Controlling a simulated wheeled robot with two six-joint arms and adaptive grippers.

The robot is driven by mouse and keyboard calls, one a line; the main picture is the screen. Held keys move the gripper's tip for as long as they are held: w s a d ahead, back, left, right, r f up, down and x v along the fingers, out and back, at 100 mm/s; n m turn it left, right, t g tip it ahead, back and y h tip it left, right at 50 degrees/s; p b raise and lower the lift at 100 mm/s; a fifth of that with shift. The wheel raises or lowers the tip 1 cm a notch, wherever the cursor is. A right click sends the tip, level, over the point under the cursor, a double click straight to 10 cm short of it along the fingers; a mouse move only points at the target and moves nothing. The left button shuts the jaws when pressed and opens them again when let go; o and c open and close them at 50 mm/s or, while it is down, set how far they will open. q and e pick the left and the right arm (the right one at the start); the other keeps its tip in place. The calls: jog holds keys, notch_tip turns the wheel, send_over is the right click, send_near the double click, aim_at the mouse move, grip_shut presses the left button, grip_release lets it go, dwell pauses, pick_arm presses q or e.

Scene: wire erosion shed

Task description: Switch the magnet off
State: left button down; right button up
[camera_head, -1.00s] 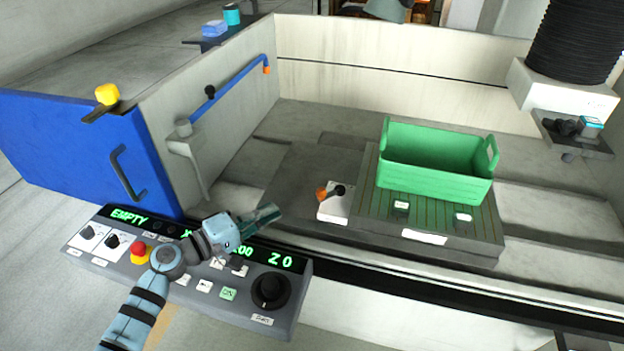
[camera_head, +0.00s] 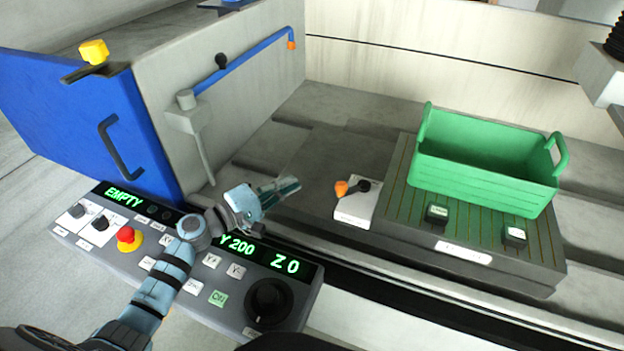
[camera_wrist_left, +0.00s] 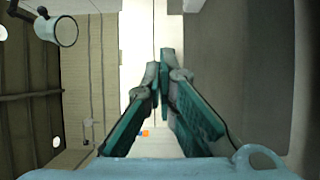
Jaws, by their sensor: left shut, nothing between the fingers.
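The magnet (camera_head: 405,222) is a grey block with a brass-striped top, lying on the machine bed at right in the head view. On its left end is a white plate (camera_head: 352,212) with a black-pivoted lever (camera_head: 342,188). The lever's orange tip points left. My left gripper (camera_head: 297,184) is shut and empty, just left of the lever in the picture, apart from it. In the wrist view its fingers (camera_wrist_left: 160,68) meet at the tips. My right gripper is not in view.
A green crate (camera_head: 485,172) stands on the magnet, with two small dark labelled pieces (camera_head: 437,215) in front. A control panel (camera_head: 150,262) with a red button lies below my left arm. A blue door (camera_head: 70,120) and a blue bar (camera_head: 250,65) stand at left.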

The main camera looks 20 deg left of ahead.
aim_at(354, 185)
pick_arm(q)
jog(key=x, duration=1)
jog(key=shift+s+r, duration=0.1)
jog(key=s+d+p, duration=0.2)
jog(key=s, duration=0.1)
jog(key=shift+s+p, duration=0.1)
jog(key=shift+p, duration=0.3)
jog(key=shift+s+d, duration=0.1)
jog(key=shift+s, duration=0.15)
jog(key=shift+w, duration=0.1)
